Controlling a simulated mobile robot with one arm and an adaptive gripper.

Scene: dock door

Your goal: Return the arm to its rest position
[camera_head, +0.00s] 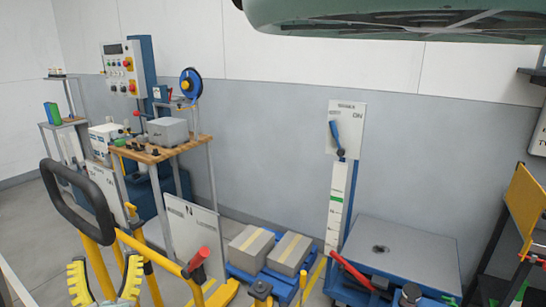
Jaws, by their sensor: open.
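My gripper (106,264) shows at the bottom left of the head view as two yellow ridged fingers pointing up. The fingers stand apart, and I see nothing held between them. The rest of my arm is below the picture, so its pose is hidden. A black loop handle (68,192) on a yellow frame rises just behind and above the fingers. I cannot tell how far apart the gripper and that frame are.
A wooden-topped workbench (150,152) with a grey box stands behind. Grey taped boxes (250,245) sit on a blue base. A blue lift table (420,249) and a wall lever switch (345,130) are to the right. A large green shape (390,20) overhangs the top.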

